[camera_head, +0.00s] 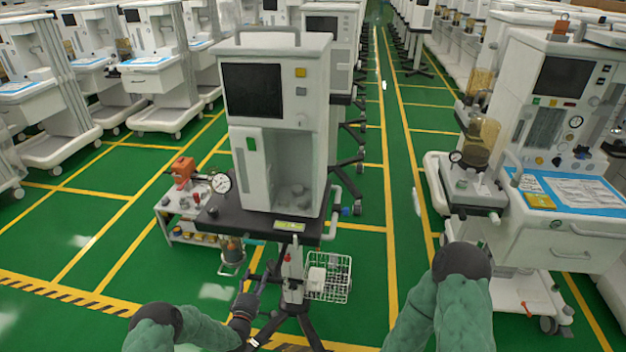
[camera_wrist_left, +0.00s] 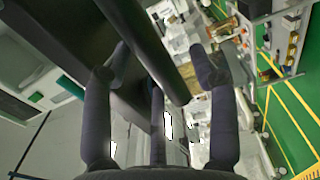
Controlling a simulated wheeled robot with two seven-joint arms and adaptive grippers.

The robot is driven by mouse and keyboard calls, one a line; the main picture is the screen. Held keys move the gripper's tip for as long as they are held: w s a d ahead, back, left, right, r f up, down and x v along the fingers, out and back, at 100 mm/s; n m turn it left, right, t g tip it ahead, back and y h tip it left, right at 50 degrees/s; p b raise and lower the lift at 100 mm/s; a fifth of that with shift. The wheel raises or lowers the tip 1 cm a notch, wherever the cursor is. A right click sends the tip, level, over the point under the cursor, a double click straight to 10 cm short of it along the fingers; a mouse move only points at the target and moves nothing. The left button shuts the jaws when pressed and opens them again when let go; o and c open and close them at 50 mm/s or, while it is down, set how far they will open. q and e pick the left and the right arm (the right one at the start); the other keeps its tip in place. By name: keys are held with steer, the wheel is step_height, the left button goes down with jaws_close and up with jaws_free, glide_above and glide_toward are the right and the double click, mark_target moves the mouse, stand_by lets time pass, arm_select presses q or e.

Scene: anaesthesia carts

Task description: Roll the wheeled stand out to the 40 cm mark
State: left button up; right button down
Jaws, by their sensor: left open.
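My left gripper (camera_head: 262,284) is just left of the column, below the top. In the left wrist view the open left gripper (camera_wrist_left: 162,65) has a dark bar (camera_wrist_left: 158,45) showing between its fingers; I cannot tell whether they touch it. My right arm comes in at the lower right, but its gripper is out of view. I cannot make out a 40 cm mark.
A white wire basket (camera_head: 328,278) hangs on the stand's right side. A low cart (camera_head: 185,235) with a red device stands close on the left. A larger white cart (camera_head: 545,235) is at right. Green floor with yellow lines (camera_head: 390,235) is clear between them.

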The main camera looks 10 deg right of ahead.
arm_select(q)
steer(key=shift+p+v, duration=0.45)
steer(key=shift+v, duration=1.35)
steer(key=v, duration=0.4)
steer(key=shift+s+a+r+p, duration=0.15)
steer(key=shift+s+p, duration=0.2)
steer(key=shift+p, duration=0.05)
